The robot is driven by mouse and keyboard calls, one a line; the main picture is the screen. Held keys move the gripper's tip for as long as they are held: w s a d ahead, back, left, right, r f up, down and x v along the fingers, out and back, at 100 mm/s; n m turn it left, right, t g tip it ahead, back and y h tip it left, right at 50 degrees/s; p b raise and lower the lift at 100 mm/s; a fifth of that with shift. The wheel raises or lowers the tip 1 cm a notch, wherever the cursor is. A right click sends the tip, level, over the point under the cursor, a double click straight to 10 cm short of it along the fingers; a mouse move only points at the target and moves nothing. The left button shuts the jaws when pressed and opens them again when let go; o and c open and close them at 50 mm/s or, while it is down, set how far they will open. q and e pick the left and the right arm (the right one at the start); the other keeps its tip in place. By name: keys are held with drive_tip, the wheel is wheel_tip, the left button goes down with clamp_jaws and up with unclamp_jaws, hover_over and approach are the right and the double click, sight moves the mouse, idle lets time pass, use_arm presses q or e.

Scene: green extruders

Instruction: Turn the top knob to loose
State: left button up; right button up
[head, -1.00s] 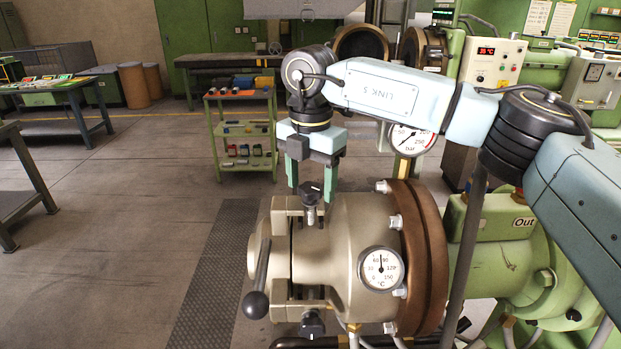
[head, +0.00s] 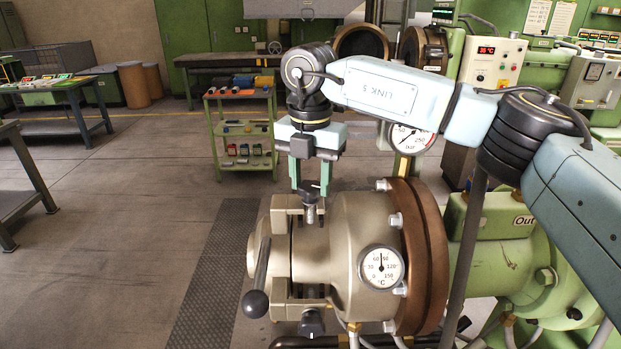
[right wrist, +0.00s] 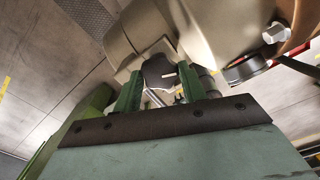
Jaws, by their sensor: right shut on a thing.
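The top knob (head: 309,190) is a dark knob on a metal stem at the top of the beige extruder head (head: 345,240). My right gripper (head: 310,186) comes down from above, its green fingers on either side of the knob. In the right wrist view the dark knob (right wrist: 158,73) sits between the two green fingers (right wrist: 160,88), which are shut on it. A second dark knob (head: 311,323) is at the bottom of the head. My left gripper is not in view.
A lever with a dark ball end (head: 255,303) sticks out at the head's left. A temperature gauge (head: 381,267) and a brown flange (head: 420,255) are to the right. A pressure gauge (head: 411,138) stands behind my right arm.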

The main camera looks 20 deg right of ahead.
sight(310, 185)
drive_tip(key=n, duration=0.5)
drive_tip(key=shift+r+n, duration=0.1)
drive_tip(key=shift+n, duration=0.2)
drive_tip(key=n, duration=0.5)
idle(0.4)
drive_tip(key=o, duration=1)
wheel_tip(310, 185, up, 13)
drive_tip(key=shift+r+b, duration=0.2)
drive_tip(key=shift+b, duration=0.1)
